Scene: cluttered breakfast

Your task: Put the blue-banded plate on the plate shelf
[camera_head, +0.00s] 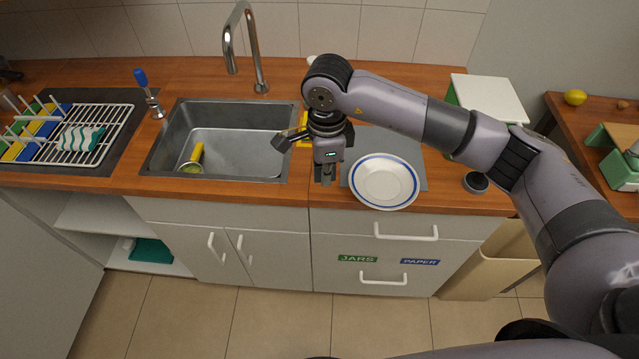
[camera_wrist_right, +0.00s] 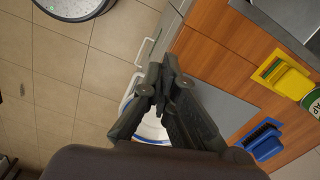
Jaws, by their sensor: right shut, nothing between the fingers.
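The blue-banded plate (camera_head: 384,182) is white with a blue ring near its rim. It lies face up on a grey mat (camera_head: 402,147) on the counter, its near rim at or slightly past the front edge. My right gripper (camera_head: 326,178) points down just left of the plate, shut and empty. In the right wrist view, the shut fingers (camera_wrist_right: 164,82) partly hide the plate (camera_wrist_right: 151,129). An open shelf (camera_head: 100,217) is under the counter at left, with a teal item (camera_head: 151,251) low inside; whether it is the plate shelf is unclear. My left gripper is out of view.
A sink (camera_head: 225,145) with a tall tap (camera_head: 250,45) lies left of my right gripper. A wire dish rack (camera_head: 75,135) holds a striped cloth. A dark round object (camera_head: 476,182) sits right of the plate. Yellow (camera_wrist_right: 284,78) and blue (camera_wrist_right: 263,142) holders show in the wrist view.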

